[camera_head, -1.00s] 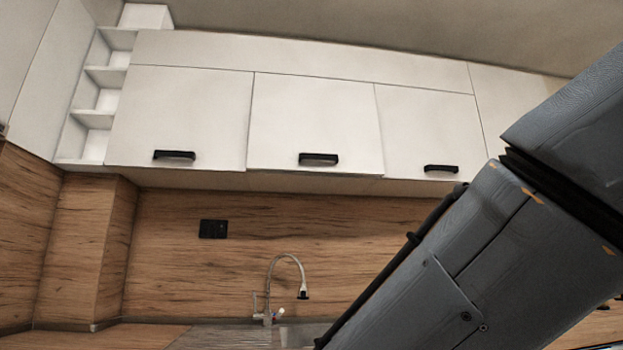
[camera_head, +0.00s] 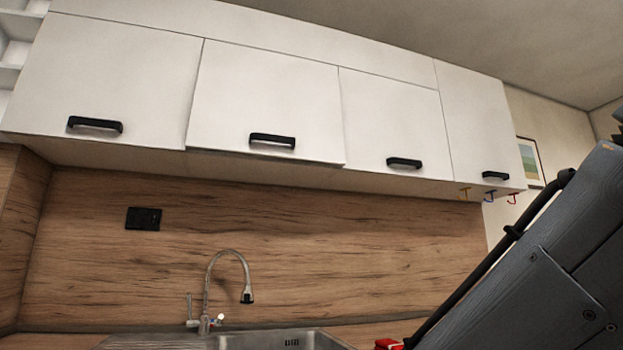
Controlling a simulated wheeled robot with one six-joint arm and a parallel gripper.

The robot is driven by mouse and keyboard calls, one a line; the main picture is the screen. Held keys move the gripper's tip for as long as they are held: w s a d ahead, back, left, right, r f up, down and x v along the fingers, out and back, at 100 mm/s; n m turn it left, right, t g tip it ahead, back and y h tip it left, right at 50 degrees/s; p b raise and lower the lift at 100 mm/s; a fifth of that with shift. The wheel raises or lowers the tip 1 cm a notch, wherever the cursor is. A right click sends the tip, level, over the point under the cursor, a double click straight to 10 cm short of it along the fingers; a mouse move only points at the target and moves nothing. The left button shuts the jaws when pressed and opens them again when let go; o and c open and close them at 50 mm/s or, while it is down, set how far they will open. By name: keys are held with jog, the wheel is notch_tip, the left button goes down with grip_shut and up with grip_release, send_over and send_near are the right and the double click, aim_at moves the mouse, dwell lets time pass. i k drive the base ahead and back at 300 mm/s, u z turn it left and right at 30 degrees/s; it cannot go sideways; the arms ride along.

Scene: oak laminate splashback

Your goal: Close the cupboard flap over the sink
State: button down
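The white cupboard flap over the sink (camera_head: 265,100) hangs in the middle of the upper cupboard row in the head view. It has a black bar handle (camera_head: 272,141) near its bottom edge. Its lower edge seems to stand slightly proud of the flaps beside it, so it looks almost flush but a little ajar. The steel sink (camera_head: 285,340) with its curved tap (camera_head: 220,270) is below. My gripper is out of view; only part of my arm shows at the lower right, apart from the flap in the picture.
Neighbouring white doors with black handles (camera_head: 95,125) (camera_head: 404,163) flank the flap. Coloured hooks (camera_head: 489,196) hang under the right end. A black socket (camera_head: 144,218) is on the wooden splashback (camera_head: 330,245). A red object (camera_head: 388,344) lies at the bottom edge. A framed picture (camera_head: 530,160) is at right.

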aim_at(247, 100)
jog(key=u, duration=0.1)
jog(key=i, duration=1.05)
jog(key=u, duration=0.85)
